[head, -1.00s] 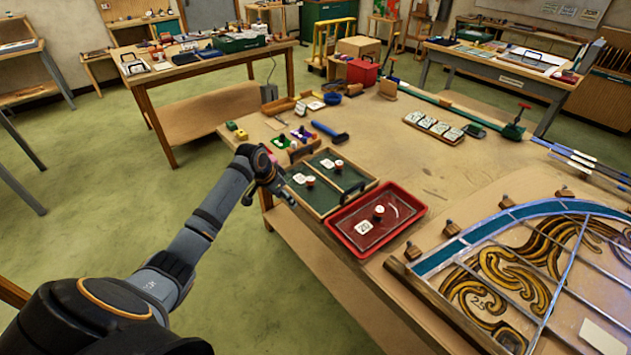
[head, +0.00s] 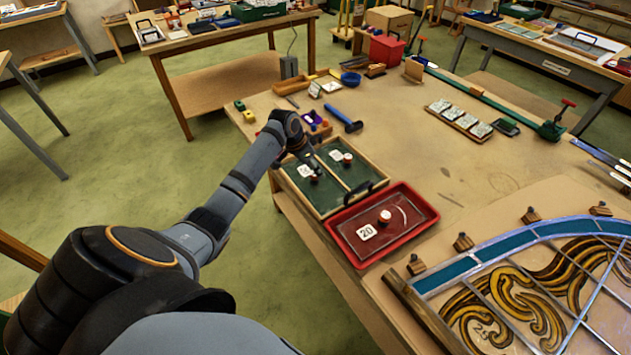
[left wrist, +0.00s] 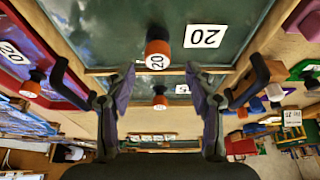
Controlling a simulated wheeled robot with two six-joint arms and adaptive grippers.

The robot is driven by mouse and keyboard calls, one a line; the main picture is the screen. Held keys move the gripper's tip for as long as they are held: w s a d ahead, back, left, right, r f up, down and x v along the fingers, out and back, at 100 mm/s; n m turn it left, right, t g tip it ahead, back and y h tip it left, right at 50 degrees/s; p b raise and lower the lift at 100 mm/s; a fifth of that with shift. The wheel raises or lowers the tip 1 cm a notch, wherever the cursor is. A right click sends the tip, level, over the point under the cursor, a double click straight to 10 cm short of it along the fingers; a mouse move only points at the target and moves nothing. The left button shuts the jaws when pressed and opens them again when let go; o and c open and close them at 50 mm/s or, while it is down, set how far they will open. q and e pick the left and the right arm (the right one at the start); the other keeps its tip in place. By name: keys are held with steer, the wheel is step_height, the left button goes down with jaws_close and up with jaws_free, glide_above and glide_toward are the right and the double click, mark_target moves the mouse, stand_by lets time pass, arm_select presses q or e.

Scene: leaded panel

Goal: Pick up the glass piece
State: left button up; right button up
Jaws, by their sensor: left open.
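A wooden tray (head: 331,216) with two compartments of dark green lies at the table's left edge. Each compartment holds a number card and an orange-red knob; I cannot make out the outline of a separate glass piece there. My left gripper (head: 312,172) is above the near-left compartment, close to its knob. In the left wrist view my open, empty left gripper (left wrist: 160,76) has its fingers on either side of the line to an orange and black knob (left wrist: 157,50), apart from it. A red tray (head: 432,213) beside it holds a dark red sheet with a knob and a "20" card.
A leaded panel (head: 560,290) with wooden blocks along its edge lies at the right. A blue-handled tool (head: 345,118), small coloured blocks and a row of number tiles (head: 460,121) lie further back.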

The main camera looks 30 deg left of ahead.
mark_target(313, 174)
arm_select(q)
steer(key=shift+s+d+f+p, duration=0.15)
steer(key=shift+f+p, duration=0.25)
steer(key=shift+f, duration=0.2)
steer(key=shift+s+a+f+p, duration=0.1)
steer(key=shift+f+p, duration=0.3)
steer(key=shift+f, duration=0.15)
steer(key=x, duration=0.2)
steer(key=shift+w+f, duration=0.15)
steer(key=shift+f, duration=0.1)
steer(key=shift+r, duration=0.1)
steer(key=c, duration=0.6)
jaws_close()
arm_select(e)
steer(key=shift+d+r, duration=0.2)
steer(key=shift+r, duration=0.75)
steer(key=shift+s, duration=0.1)
